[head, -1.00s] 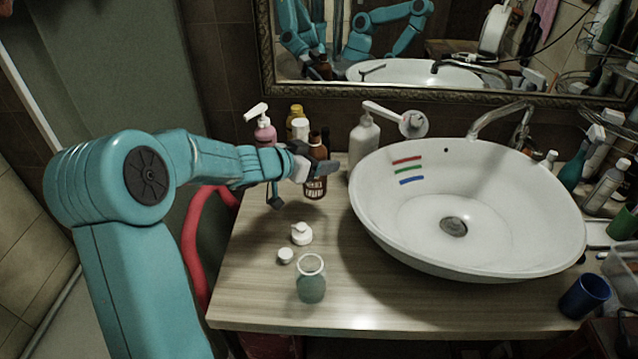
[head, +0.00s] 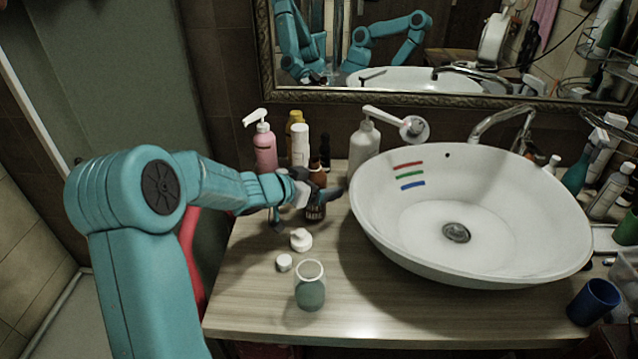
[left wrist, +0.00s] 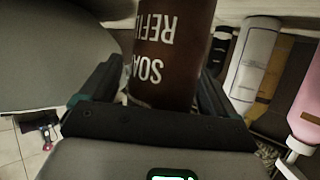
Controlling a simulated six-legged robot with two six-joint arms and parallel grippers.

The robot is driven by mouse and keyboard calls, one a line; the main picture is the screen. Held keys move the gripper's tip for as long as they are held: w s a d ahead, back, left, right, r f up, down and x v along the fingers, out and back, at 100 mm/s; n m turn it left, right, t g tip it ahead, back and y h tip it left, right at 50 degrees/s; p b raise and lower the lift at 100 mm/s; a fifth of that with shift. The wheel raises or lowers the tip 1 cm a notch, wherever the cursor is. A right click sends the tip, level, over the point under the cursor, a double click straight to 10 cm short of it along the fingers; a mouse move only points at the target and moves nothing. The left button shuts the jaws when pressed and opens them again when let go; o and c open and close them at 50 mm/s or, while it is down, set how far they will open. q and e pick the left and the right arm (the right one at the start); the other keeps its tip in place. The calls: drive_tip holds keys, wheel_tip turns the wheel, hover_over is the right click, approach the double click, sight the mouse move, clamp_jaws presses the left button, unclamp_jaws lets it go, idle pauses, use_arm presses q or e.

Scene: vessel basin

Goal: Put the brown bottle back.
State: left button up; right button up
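The brown bottle (head: 316,212) stands upright on the wooden counter, left of the sink, with white lettering on its label. My left gripper (head: 312,192) is around its middle, and its dark fingers stand apart on either side. In the left wrist view the bottle (left wrist: 170,50) fills the space between the fingers, with a narrow gap showing at the left finger. The gripper hides part of the bottle in the head view. My right gripper is not in view.
A pink pump bottle (head: 264,148), a white bottle (head: 300,146) and a yellow-capped bottle (head: 293,124) stand behind. A white pump bottle (head: 364,145) is beside the sink (head: 450,265). A pump top (head: 301,240), small cap (head: 284,262) and glass jar (head: 310,290) are in front.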

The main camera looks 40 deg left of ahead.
use_arm(q)
drive_tip(key=shift+r, duration=0.15)
drive_tip(key=shift+s+a+r, duration=0.1)
drive_tip(key=shift+s+r, duration=0.05)
drive_tip(key=shift+s, duration=0.15)
drive_tip(key=d+p+v, duration=0.1)
drive_tip(key=v, duration=1)
drive_tip(key=shift+s+a+p, duration=0.2)
drive_tip(key=shift+a+p, duration=0.2)
